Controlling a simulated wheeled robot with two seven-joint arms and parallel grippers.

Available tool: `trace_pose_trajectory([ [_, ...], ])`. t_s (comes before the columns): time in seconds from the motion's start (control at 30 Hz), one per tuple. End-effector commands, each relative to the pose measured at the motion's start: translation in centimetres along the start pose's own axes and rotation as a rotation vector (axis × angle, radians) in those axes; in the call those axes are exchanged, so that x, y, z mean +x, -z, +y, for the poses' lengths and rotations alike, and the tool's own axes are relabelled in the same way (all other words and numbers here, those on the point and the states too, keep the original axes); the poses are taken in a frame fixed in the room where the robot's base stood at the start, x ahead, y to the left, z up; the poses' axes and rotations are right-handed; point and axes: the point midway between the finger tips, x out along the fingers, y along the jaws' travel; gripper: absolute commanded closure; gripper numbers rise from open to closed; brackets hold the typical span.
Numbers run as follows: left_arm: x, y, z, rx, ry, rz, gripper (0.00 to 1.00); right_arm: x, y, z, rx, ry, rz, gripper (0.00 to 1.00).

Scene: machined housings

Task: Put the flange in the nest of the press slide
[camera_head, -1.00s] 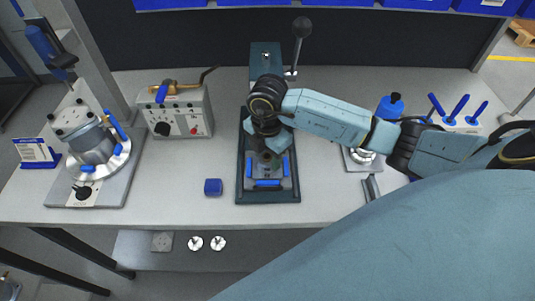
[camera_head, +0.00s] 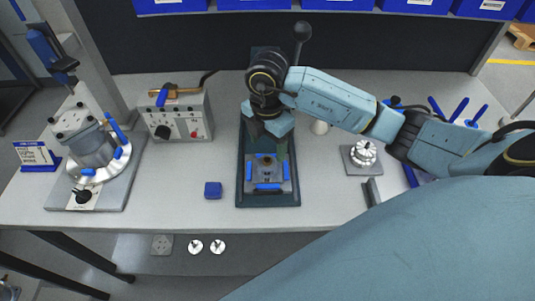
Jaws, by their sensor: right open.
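The flange (camera_head: 266,164), a small grey piece with a raised round hub, sits between the blue blocks of the press slide's nest (camera_head: 268,187). It looks flat, but I cannot tell whether it is fully seated. The nest is on the dark green press base (camera_head: 268,200). My right gripper (camera_head: 268,141) is open, above and just behind the flange, and appears apart from it. It and its wrist hide the middle of the press. My left gripper is not in view.
A grey control box (camera_head: 177,116) and a clamp fixture (camera_head: 93,155) stand further left. A round dial-like part on a plate (camera_head: 363,154) is to the right. The press lever (camera_head: 301,35) rises behind my wrist.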

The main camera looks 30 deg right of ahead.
Motion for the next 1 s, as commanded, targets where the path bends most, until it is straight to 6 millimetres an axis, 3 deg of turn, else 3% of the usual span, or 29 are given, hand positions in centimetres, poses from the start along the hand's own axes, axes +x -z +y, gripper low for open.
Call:
trace_pose_trajectory([
  [0.1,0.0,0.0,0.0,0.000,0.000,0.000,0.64,-2.6,0.0,0.1,-0.001,-0.004,-0.001,0.34],
  [0.3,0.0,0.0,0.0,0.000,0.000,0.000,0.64,-5.1,0.0,0.0,0.000,-0.002,0.000,0.34],
  [0.77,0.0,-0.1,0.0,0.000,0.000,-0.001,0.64,-5.6,0.3,0.0,-0.008,-0.001,0.011,0.34],
  [0.87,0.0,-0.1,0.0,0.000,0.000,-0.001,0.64,-5.0,2.0,0.2,-0.062,-0.021,0.088,0.34],
  [0.97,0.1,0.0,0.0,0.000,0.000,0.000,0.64,-4.2,6.0,0.5,-0.175,-0.081,0.267,0.34],
  [1.0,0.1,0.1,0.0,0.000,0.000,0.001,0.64,-4.0,8.2,0.6,-0.228,-0.120,0.366,0.34],
])
